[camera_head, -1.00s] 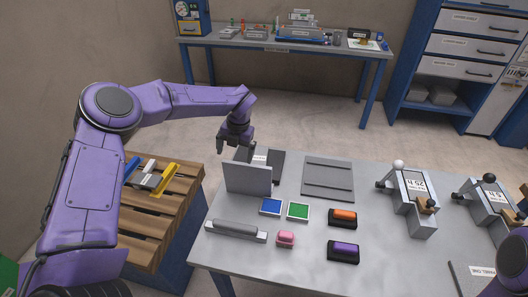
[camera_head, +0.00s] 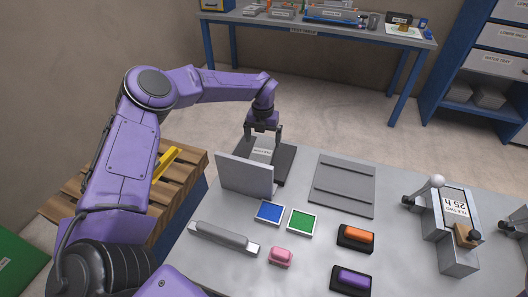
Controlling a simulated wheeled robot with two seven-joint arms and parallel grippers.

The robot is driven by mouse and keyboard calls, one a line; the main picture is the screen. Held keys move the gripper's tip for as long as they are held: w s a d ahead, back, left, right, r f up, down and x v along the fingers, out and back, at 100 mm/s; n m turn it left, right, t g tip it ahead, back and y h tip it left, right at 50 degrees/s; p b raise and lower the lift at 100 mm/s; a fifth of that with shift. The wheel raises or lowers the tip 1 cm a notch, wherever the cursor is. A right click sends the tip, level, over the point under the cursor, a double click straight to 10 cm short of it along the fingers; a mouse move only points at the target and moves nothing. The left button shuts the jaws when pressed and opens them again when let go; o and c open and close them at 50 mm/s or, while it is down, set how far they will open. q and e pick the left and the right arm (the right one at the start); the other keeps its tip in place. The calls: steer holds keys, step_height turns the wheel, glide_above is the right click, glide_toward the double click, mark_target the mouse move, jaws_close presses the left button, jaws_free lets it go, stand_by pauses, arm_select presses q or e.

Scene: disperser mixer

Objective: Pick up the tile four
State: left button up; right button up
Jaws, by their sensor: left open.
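My left gripper (camera_head: 263,137) is open and points down at the far left part of the grey table. Its two fingers are on either side of a light grey labelled piece (camera_head: 262,154), which may be tile four; the label is too small to read. I cannot tell whether the fingers touch it. The piece is near a dark grey flat base (camera_head: 284,161), behind an upright grey plate (camera_head: 245,176) that hides part of it. My right gripper is not in view.
On the table (camera_head: 310,262) are a blue square (camera_head: 269,212), a green square (camera_head: 301,222), a grey bar (camera_head: 223,238), a pink block (camera_head: 281,256), orange (camera_head: 357,236) and purple (camera_head: 352,279) pieces on black bases, and a ribbed grey panel (camera_head: 344,186). A lever device (camera_head: 447,228) stands at right.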

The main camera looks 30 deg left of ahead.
mark_target(262, 151)
arm_select(q)
steer(key=shift+s+a+f+p, duration=0.1)
steer(key=shift+f+p, duration=0.2)
steer(key=shift+f, duration=0.1)
steer(key=f+p, duration=0.1)
steer(key=f, duration=0.1)
steer(key=f+p, duration=0.1)
steer(key=f, duration=0.1)
steer(key=shift+w+f, duration=0.2)
steer(key=shift+f, duration=0.05)
steer(key=shift+a+f, duration=0.1)
steer(key=shift+f, duration=0.2)
steer(key=shift+r, duration=0.1)
steer(key=c, duration=1.3)
